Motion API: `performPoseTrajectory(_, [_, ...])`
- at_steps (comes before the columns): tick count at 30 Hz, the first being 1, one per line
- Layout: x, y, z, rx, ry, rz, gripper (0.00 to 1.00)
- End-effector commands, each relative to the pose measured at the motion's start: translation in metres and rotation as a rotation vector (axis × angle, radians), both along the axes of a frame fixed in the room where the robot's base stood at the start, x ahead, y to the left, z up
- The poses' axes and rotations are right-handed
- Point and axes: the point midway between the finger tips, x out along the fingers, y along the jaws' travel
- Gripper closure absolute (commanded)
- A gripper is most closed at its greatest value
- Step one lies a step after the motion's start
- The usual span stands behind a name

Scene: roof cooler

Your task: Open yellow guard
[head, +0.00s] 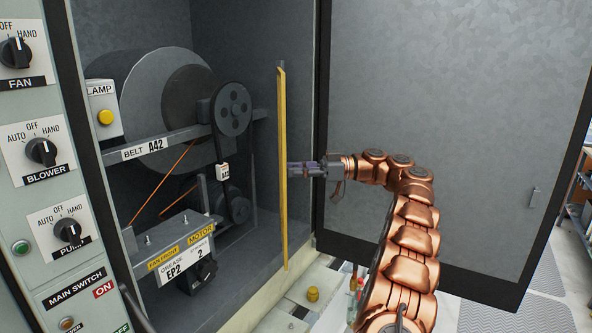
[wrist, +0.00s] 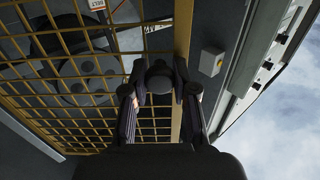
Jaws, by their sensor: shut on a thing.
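The yellow guard (head: 282,170) shows edge-on in the head view as a thin upright strip, standing out to the right of the pulleys. In the wrist view the guard is a yellow mesh with a solid frame bar (wrist: 183,32). My gripper (head: 293,168) reaches it from the right at about mid-height and is shut on it. In the wrist view my gripper's fingers (wrist: 160,88) close together beside the frame bar; the exact part held is hidden by the fingers. The belt and pulleys (head: 232,108) show uncovered left of the guard in the head view.
A large grey cabinet door (head: 440,110) stands open behind my arm. A control panel (head: 40,150) with knobs is at the left. A lamp box (head: 104,112) and the motor base (head: 180,255) sit inside the cabinet.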

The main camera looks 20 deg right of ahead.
Motion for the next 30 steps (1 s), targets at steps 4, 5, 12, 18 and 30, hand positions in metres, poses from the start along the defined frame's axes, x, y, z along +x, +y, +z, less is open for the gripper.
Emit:
performPoseTrajectory(4, [0.0,0.0,-0.001,-0.001,0.001,0.001,0.66])
performPoseTrajectory(5, [0.0,0.0,-0.001,-0.001,0.001,0.001,0.62])
performPoseTrajectory(12, [0.0,0.0,0.0,-0.001,0.001,0.001,0.48])
performPoseTrajectory(18, [0.0,0.0,0.0,-0.001,0.001,0.0,0.48])
performPoseTrajectory(30, [-0.004,-0.016,0.0,-0.002,0.001,-0.001,0.48])
